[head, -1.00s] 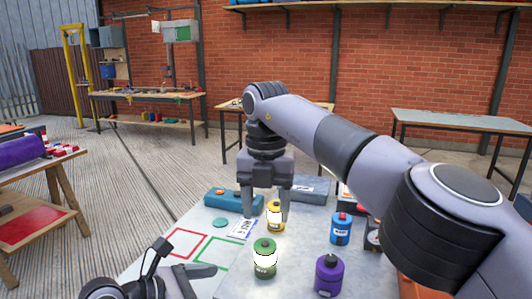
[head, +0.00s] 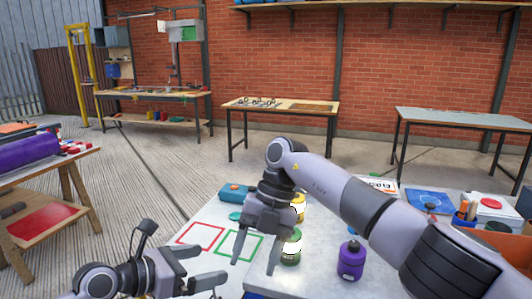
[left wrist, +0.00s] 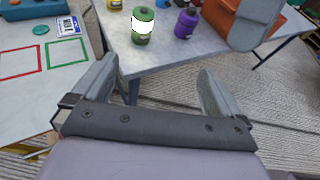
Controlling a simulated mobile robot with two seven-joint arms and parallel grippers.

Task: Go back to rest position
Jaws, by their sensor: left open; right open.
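My right gripper (head: 256,262) is open and empty. It hangs in front of the green canister (head: 291,247) over the near part of the table, and its arm crosses the table from the right. My left gripper (head: 222,268) is open and empty at the lower left, off the table's near edge. In the left wrist view the left gripper's two fingers (left wrist: 158,88) are spread with floor and table edge between them. The purple canister (head: 351,260) stands right of the green one. The yellow canister (head: 298,207) is partly hidden behind my right arm.
The table (head: 207,218) has a red square outline (head: 201,237) and a green square outline (head: 240,245). A blue-green case (head: 236,192) lies behind them. A side bench with a purple roll (head: 24,150) stands at left. Clear floor lies between the benches.

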